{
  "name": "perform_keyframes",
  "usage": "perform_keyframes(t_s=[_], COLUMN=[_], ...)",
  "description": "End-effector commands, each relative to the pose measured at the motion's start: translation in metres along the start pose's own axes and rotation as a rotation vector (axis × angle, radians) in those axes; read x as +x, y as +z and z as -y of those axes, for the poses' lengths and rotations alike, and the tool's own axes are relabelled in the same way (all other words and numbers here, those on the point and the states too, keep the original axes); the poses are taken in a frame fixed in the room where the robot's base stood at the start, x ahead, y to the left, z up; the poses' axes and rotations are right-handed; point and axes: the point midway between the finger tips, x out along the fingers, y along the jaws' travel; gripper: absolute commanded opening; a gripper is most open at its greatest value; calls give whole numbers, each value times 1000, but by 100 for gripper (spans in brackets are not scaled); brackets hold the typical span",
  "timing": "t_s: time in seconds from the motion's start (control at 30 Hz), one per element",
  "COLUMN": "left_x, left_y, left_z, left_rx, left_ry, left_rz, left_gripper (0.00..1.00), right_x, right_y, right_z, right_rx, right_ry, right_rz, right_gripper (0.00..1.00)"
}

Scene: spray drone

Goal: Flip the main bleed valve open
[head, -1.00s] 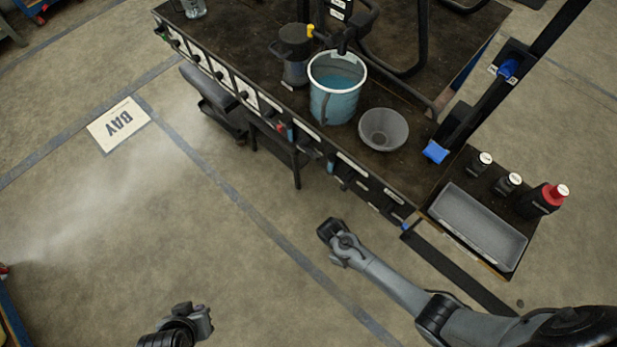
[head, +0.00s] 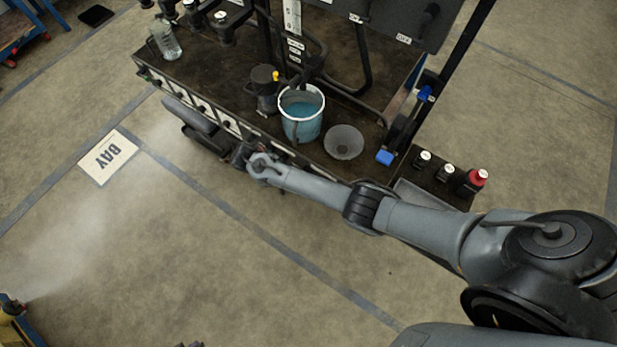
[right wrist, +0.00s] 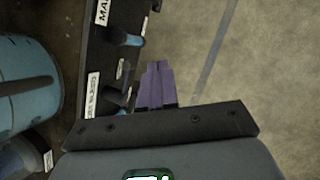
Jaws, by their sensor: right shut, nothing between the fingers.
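In the right wrist view a label starting with "MA" (right wrist: 103,12) is cut off by the top edge, and a blue-handled lever (right wrist: 125,38) sticks out from the panel beside it. This looks like the main bleed valve. My right gripper (right wrist: 157,72) is shut and empty, below and right of that lever and apart from it. In the head view the right gripper (head: 240,156) is at the bench's front edge, and my forearm hides part of the front panel. Only a sliver of my left gripper (head: 190,345) shows at the bottom edge.
A second label (right wrist: 92,95) and a dark lever (right wrist: 118,96) sit lower on the panel, close left of my right fingers. A bucket of blue liquid (head: 301,128) and a grey bowl (head: 344,142) stand on the bench (head: 215,62). The floor before it is open.

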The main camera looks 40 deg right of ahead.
Motion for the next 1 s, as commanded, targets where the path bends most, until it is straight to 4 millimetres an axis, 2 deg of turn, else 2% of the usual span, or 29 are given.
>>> perform_keyframes(t_s=[0.33, 0.47, 0.67, 1.0], left_x=[1, 5, 22, 67], left_y=[0, 2, 8, 23], left_z=[-2, -3, -4, -4], left_rx=[-9, -12, -12, -3], left_ry=[7, 10, 10, 3], left_rz=[1, 1, 2, 3], left_gripper=[0, 0, 0, 0], right_x=[0, 6, 32, 94], right_y=[0, -1, -2, -3], right_z=[-1, 0, 1, 0], right_rx=[1, 1, 2, 1], right_ry=[1, 0, 0, 1], right_rz=[-1, -1, 0, -1], right_gripper=[0, 0, 0, 0])
